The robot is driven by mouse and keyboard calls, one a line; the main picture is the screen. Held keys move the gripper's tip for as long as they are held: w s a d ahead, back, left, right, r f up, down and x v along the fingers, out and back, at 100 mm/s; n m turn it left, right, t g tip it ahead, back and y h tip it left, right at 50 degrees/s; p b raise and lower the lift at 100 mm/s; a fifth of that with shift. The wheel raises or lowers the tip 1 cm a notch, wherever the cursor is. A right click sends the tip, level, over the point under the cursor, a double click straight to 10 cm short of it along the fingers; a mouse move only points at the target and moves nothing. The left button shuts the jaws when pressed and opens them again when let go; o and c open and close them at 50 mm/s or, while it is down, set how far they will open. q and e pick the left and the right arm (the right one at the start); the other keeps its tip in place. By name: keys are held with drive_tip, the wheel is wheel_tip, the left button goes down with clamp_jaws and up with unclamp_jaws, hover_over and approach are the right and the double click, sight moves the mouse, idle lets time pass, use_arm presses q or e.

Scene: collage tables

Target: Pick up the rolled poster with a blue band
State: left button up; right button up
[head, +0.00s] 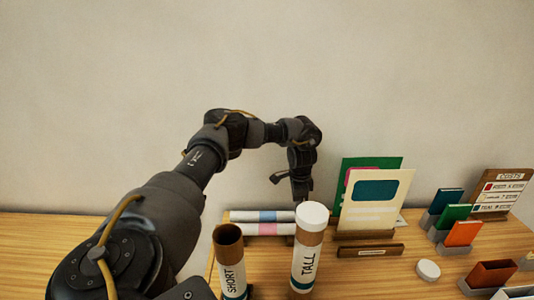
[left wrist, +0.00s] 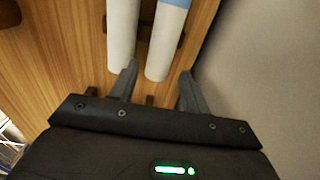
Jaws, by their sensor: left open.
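The rolled poster with a blue band (head: 243,215) is white and lies on the table behind the tubes. It also shows in the left wrist view (left wrist: 164,48), with its band at the top edge. A rolled poster with a pink band (head: 240,229) lies parallel in front of it and shows in the left wrist view (left wrist: 121,38). My left gripper (left wrist: 158,84) is open, its fingertips on either side of the blue-banded poster's line. Whether they touch it I cannot tell. In the head view the tall tube's cap hides the fingertips. My right gripper is not in view.
The tube marked TALL (head: 308,250) has a white lid and stands in front of the posters. The open SHORT tube (head: 230,258) stands left of it. Cards in a wooden stand (head: 366,235) are to the right. The wall (head: 100,90) is close behind.

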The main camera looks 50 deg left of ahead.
use_arm(q)
drive_tip(key=shift+w+d+f, duration=0.1)
drive_tip(key=shift+w+f, duration=0.15)
drive_tip(key=shift+f, duration=0.15)
drive_tip(key=shift+w+f, duration=0.1)
drive_tip(key=shift+f, duration=0.05)
wheel_tip(320, 180, down, 4)
drive_tip(key=p, duration=0.2)
drive_tip(key=shift+f+p, duration=0.1)
drive_tip(key=shift+p, duration=0.25)
drive_tip(key=shift+f, duration=0.4)
drive_tip(key=shift+c, duration=0.5)
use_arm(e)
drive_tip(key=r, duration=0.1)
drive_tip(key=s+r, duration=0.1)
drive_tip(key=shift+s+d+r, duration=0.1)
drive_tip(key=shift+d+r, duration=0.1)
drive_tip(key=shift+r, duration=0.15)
use_arm(q)
drive_tip(key=shift+r, duration=0.1)
drive_tip(key=c, duration=0.7)
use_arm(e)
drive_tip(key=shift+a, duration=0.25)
